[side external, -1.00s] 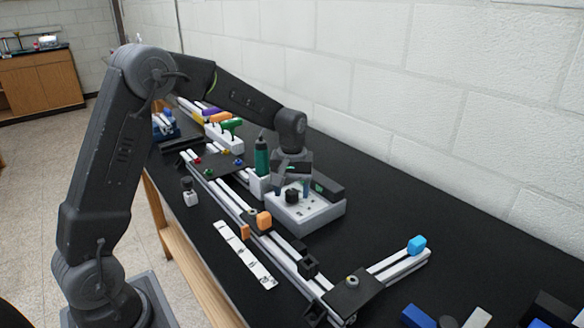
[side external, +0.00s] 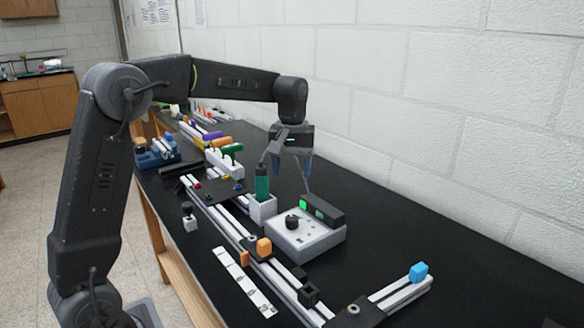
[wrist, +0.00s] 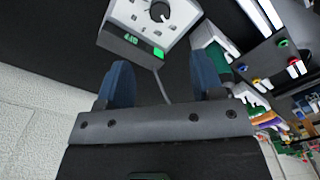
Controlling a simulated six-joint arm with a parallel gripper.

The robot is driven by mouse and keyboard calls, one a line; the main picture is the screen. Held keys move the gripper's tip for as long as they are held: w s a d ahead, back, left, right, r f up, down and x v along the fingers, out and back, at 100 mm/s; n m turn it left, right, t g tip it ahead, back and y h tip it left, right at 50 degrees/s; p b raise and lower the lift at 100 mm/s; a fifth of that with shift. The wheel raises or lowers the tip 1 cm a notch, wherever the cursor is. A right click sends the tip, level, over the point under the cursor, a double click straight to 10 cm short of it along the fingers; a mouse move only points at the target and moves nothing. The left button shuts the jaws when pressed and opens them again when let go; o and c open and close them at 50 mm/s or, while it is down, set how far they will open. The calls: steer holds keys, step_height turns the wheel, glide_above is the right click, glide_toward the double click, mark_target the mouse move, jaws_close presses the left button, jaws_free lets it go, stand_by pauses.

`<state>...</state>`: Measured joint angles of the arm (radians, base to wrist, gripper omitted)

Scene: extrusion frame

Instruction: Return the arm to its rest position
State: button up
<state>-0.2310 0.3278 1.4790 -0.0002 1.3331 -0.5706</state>
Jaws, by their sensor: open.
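My gripper (side external: 292,168) hangs in the air above the black bench, a little behind and above the grey control box (side external: 305,238). Its two blue fingers are apart with nothing between them, as the wrist view (wrist: 160,85) also shows. The control box has a black knob (side external: 292,221) and a lit green display (side external: 304,204). In the wrist view the knob (wrist: 159,12) and the green light (wrist: 158,52) lie beyond the fingertips. A green-handled tool (side external: 262,183) stands in a white holder just left of my gripper.
The aluminium extrusion frame (side external: 284,287) runs along the bench, with an orange block (side external: 264,246) and a cyan block (side external: 418,272) on it. A white strip (side external: 243,280) lies in front. A rack of coloured-handled tools (side external: 225,160) stands further back. The wall closes off the right side.

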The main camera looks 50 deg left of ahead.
steer(key=s+d+m+t, duration=0.2)
steer(key=s+d+m, duration=0.2)
steer(key=s, duration=0.8)
steer(key=s+d+m+t, duration=0.3)
steer(key=s+d+m, duration=0.2)
steer(key=s, duration=0.7)
steer(key=shift+s+d+f+t, duration=0.2)
steer(key=shift+d+t, duration=0.1)
steer(key=shift+d, duration=0.4)
